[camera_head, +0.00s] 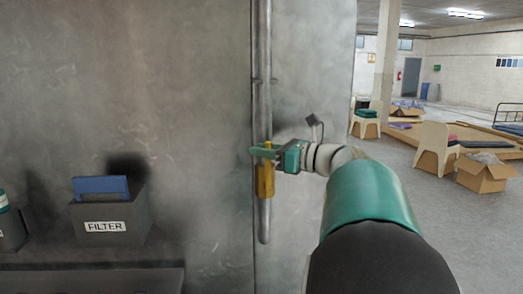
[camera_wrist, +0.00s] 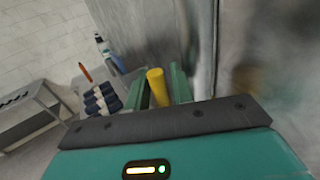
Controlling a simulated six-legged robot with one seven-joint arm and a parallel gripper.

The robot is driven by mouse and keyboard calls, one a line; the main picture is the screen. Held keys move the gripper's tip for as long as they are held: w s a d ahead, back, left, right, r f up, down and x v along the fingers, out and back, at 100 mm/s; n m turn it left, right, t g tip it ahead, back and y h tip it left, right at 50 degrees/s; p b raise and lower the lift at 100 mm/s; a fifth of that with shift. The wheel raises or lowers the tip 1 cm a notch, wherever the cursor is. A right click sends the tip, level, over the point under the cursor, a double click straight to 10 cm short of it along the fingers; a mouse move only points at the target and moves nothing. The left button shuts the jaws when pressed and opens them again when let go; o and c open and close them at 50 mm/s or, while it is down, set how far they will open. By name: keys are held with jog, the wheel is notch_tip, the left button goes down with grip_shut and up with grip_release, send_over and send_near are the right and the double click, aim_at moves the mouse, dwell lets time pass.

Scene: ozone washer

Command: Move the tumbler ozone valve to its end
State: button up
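The tumbler ozone valve shows in the head view as a yellow upright piece (camera_head: 265,181) on a vertical grey pipe (camera_head: 264,100) fixed to the grey wall. My gripper (camera_head: 264,153) reaches it from the right, with its green fingers at the top of the yellow piece. In the wrist view, the yellow round end of the valve (camera_wrist: 157,88) stands between the two green fingers of my gripper (camera_wrist: 159,85), close to both. I cannot tell whether the fingers press on it. The valve's lower part is hidden in the wrist view.
The grey wall (camera_head: 180,100) stands close behind the pipe. A bin marked FILTER (camera_head: 105,226) with a blue piece sits on a ledge at the left. Chairs (camera_head: 434,150) and cardboard boxes (camera_head: 482,176) stand far off at the right, past open floor.

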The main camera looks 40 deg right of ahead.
jog(key=shift+w+a, duration=0.1)
jog(key=shift+w, duration=0.25)
grip_shut()
